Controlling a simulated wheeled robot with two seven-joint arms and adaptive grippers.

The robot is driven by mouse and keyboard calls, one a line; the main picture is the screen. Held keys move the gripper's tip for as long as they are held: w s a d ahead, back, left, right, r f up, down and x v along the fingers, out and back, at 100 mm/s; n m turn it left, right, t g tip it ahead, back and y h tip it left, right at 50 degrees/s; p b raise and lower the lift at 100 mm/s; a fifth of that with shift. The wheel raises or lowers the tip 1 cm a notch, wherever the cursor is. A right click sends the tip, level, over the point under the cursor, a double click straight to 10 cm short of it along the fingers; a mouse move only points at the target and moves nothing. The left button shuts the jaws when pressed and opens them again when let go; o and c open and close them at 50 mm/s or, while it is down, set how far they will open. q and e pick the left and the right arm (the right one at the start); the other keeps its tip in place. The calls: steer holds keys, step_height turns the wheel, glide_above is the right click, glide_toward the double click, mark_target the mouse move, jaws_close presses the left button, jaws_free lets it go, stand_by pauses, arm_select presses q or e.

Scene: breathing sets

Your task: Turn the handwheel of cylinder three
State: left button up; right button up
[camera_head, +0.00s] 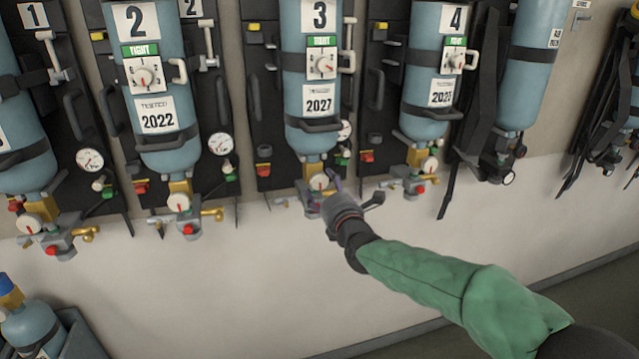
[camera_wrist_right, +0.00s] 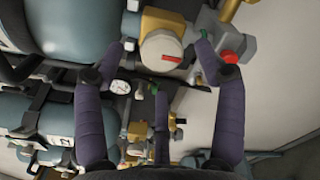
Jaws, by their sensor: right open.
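Cylinder three (camera_head: 310,85) is a blue-grey bottle with a "3" label, strapped upright to a black backplate on the wall. At its lower end are a brass valve neck and a round white gauge (camera_head: 318,181). My right gripper (camera_head: 325,190) is at this valve and hides part of it. In the right wrist view, its purple fingers (camera_wrist_right: 160,55) are spread and open, with the white gauge (camera_wrist_right: 163,48) between the upper two. A red knob (camera_wrist_right: 228,57) on a grey body lies beside the right finger. I cannot clearly make out the handwheel, or whether a finger touches the valve.
Cylinder two (camera_head: 150,85) hangs to the left and cylinder four (camera_head: 435,75) to the right, with similar valves below. The white wall (camera_head: 240,290) under the valves is bare. A small blue bottle (camera_head: 32,325) stands at the lower left.

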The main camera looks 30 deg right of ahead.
mark_target(321, 181)
steer(key=shift+b+x, duration=0.35)
steer(key=shift+x, duration=2.2)
steer(key=c, duration=1.2)
steer(key=shift+o, duration=0.2)
steer(key=shift+r, duration=0.1)
